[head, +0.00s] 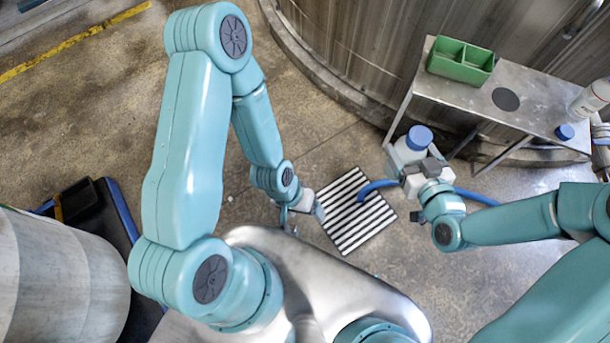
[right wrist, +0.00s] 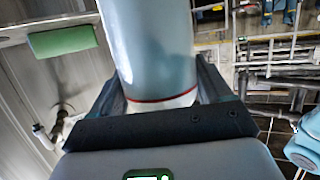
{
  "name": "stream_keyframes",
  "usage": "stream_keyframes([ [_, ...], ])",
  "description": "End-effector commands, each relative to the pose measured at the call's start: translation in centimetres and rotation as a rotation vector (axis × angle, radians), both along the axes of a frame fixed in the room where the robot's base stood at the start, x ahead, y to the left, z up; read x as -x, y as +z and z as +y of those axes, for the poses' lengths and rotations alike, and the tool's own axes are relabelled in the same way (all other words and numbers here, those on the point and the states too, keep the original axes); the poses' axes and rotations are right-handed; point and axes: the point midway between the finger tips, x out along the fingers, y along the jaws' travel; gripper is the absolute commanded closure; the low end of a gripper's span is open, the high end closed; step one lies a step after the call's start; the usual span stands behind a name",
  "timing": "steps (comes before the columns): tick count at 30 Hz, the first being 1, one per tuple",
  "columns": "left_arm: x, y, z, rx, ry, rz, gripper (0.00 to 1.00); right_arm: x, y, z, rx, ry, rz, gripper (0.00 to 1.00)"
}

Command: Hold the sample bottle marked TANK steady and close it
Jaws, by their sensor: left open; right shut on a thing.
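A white bottle (head: 404,153) with a round blue top (head: 419,137) is at my right gripper (head: 428,170) in the head view. My right gripper is shut on it, above the floor beside the bench. I cannot tell how tightly the blue top sits. In the right wrist view the held bottle (right wrist: 150,45) is a pale glossy cylinder with a red line, between the dark fingers. No TANK marking can be read. My left gripper (head: 312,206) is open, over the striped grate, apart from the bottle.
The metal bench (head: 465,92) carries a green divided box (head: 460,61) and a dark round spot (head: 506,99). A large tank wall stands behind it. A blue hose (head: 478,197) runs behind my right gripper. A striped grate (head: 352,225) lies in the floor.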

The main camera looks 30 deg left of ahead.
Motion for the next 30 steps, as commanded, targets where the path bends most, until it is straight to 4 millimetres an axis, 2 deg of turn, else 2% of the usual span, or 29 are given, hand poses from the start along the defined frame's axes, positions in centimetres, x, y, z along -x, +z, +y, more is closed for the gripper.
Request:
stream_keyframes([
  [4,0.0,0.0,0.0,0.000,-0.001,0.000,0.22,-0.6,0.5,-0.5,0.004,-0.027,-0.008,1.00],
  [7,0.0,0.0,0.0,0.000,-0.001,0.000,0.22,-2.2,1.5,-2.4,0.018,-0.118,-0.015,1.00],
  [12,-0.1,0.0,0.0,0.000,-0.001,0.000,0.22,-5.4,4.5,-7.9,0.034,-0.375,-0.022,1.00],
  [15,-0.1,0.0,0.0,0.000,-0.001,0.000,0.22,-6.6,6.4,-11.2,0.025,-0.522,-0.018,1.00],
  [18,-0.1,0.0,0.0,0.000,-0.001,0.000,0.22,-7.1,7.7,-13.6,0.011,-0.631,-0.013,1.00],
  [22,-0.1,0.0,0.0,0.000,-0.001,0.000,0.22,-7.2,8.3,-15.1,0.000,-0.696,-0.005,1.00],
  [29,-0.1,0.0,0.0,0.000,-0.001,0.000,0.22,-7.2,8.3,-15.2,-0.002,-0.702,-0.004,1.00],
  [30,-0.1,0.0,0.0,0.000,-0.001,0.000,0.32,-7.2,8.3,-15.2,-0.002,-0.702,-0.004,1.00],
])
